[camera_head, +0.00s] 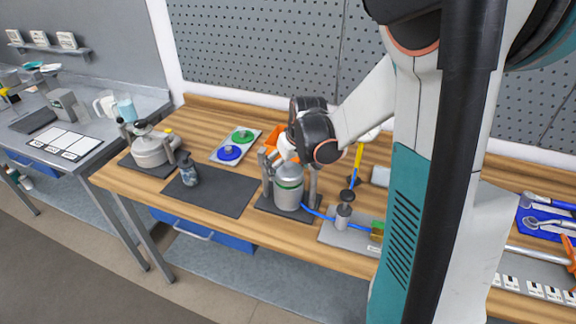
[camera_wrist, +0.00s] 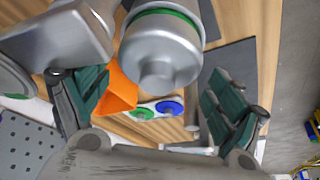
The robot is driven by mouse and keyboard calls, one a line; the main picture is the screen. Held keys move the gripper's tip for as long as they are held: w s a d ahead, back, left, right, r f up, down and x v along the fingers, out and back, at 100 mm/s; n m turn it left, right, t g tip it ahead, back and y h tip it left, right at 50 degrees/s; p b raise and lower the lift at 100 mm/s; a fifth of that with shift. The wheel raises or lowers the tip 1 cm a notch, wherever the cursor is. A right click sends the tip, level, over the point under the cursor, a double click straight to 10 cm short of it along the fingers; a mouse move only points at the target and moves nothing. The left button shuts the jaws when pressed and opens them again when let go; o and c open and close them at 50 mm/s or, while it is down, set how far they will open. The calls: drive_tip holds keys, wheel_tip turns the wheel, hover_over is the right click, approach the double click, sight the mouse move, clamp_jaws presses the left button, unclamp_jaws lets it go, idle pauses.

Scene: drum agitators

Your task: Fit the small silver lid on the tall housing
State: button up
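The tall housing (camera_head: 288,193) is a silver cylinder with a green band, upright between clamp posts on a dark base in the head view. In the wrist view the housing (camera_wrist: 162,30) is at the top middle, with its green ring and narrower rounded silver end. A smaller silver round piece (camera_wrist: 157,74) shows at that end; I cannot tell whether it is the small lid or the housing's own top. My gripper (camera_wrist: 156,92) is open, its green-padded fingers wide apart, with nothing gripped. In the head view my gripper (camera_head: 283,150) is just above the housing, partly hiding its top.
A white tray (camera_head: 216,152) holds blue and green discs. An orange bin (camera_wrist: 119,92) is close behind the housing. A grey plate with a post (camera_head: 343,213) stands right. The dark mat (camera_head: 222,194) has free room.

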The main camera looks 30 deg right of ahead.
drive_tip(key=shift+s+d, duration=0.1)
drive_tip(key=shift+s, duration=0.05)
drive_tip(key=v, duration=1.2)
idle(0.4)
drive_tip(key=a+r+n, duration=0.1)
drive_tip(key=a+r, duration=0.1)
drive_tip(key=a, duration=1.1)
drive_tip(key=s+a+f+t+b, duration=0.1)
drive_tip(key=s+f+b, duration=0.1)
drive_tip(key=s, duration=0.6)
drive_tip(key=s+a+f+t+b, duration=0.1)
drive_tip(key=s+a+f+b, duration=0.1)
drive_tip(key=s, duration=0.6)
drive_tip(key=shift+f+t+b, duration=0.3)
drive_tip(key=shift+f+b, duration=0.5)
drive_tip(key=shift+f, duration=0.1)
drive_tip(key=shift+c, duration=0.5)
